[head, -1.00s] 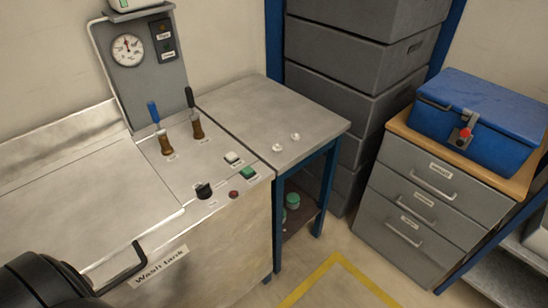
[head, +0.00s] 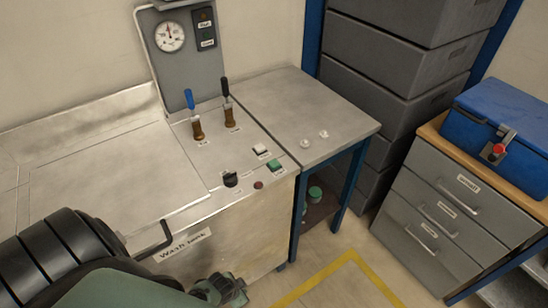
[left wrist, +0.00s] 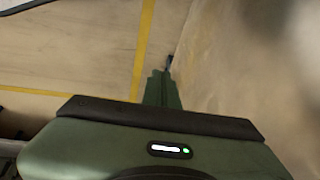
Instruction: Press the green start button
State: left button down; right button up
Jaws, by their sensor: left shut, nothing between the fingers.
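The green start button (head: 275,165) sits on the right side of the wash tank's metal top panel (head: 205,165), beside a white button (head: 260,149). My left gripper (head: 228,286) shows low in the head view, in front of the tank and below its top, well apart from the green button. In the left wrist view its shut fingers (left wrist: 163,88) point over the floor and hold nothing. The green button is not seen in the left wrist view. My right gripper is not in view.
A black knob (head: 230,179) and a dark red button (head: 258,184) lie near the panel's front edge. Two valve levers, blue (head: 190,99) and black (head: 225,89), stand behind. A handle (head: 155,242) sticks out of the tank front. A side table (head: 295,92) adjoins on the right.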

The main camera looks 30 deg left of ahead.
pick_arm(q)
jog(key=w+r+m+t+h+p, duration=0.1)
jog(key=w+r+m+t+p, duration=0.15)
jog(key=w+r, duration=1.15)
notch_tip(320, 180, up, 33)
jog(key=m+t+h+p, duration=0.2)
jog(key=m+t+p, duration=0.1)
jog(key=m+p, duration=0.25)
send_over(271, 164)
jog(key=shift+d+f+m+b, duration=0.15)
jog(key=shift+f+m+b, duration=0.05)
jog(key=shift+m+b, duration=0.15)
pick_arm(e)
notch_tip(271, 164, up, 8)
pick_arm(q)
jog(key=shift+f, duration=0.1)
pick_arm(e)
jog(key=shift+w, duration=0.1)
pick_arm(q)
notch_tip(271, 164, down, 9)
jog(key=b, duration=0.7)
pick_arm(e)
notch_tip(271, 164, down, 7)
pick_arm(q)
jog(key=shift+f+b, duration=0.25)
jog(key=shift+b, duration=0.1)
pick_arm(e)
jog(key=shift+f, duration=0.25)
